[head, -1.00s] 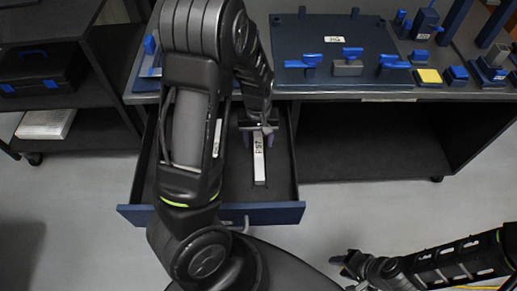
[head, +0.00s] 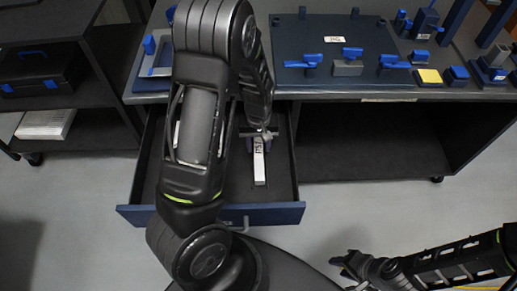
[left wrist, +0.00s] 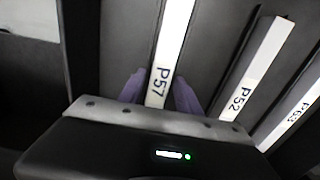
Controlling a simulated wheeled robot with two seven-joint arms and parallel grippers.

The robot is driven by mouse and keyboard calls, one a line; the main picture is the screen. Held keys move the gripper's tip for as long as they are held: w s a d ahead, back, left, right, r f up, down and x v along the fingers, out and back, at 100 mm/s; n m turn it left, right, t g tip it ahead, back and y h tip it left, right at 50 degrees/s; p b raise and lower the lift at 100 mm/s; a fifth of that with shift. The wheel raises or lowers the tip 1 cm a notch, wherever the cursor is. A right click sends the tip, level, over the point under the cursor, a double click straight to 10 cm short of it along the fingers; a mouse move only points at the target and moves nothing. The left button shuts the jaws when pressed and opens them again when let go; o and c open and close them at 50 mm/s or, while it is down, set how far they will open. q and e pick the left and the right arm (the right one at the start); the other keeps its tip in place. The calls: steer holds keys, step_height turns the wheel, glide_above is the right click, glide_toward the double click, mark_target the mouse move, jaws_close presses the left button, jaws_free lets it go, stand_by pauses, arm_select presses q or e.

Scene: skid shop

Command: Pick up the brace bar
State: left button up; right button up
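The brace bar (head: 260,167) is a pale, narrow bar lying in the open drawer. Its P57 label shows in the left wrist view, where the bar (left wrist: 164,75) runs up between the fingers. My left gripper (head: 260,143) is down in the drawer at the bar's far part. Its purple fingers (left wrist: 160,92) stand one on each side of the bar, open, with a small gap at the left finger. My left arm hides the drawer's left part. My right gripper (head: 343,265) is low at the right, away from the drawer; its finger opening is too small to tell.
Two more labelled bars, P52 (left wrist: 255,70) and P63 (left wrist: 297,115), lie to the right in the left wrist view. The drawer front (head: 270,213) and walls surround the left gripper. The bench (head: 400,93) above carries a blue fixture plate (head: 290,70) and several blue parts.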

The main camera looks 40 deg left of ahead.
arm_select(q)
jaws_close()
steer(key=shift+r, duration=0.1)
stand_by(0.5)
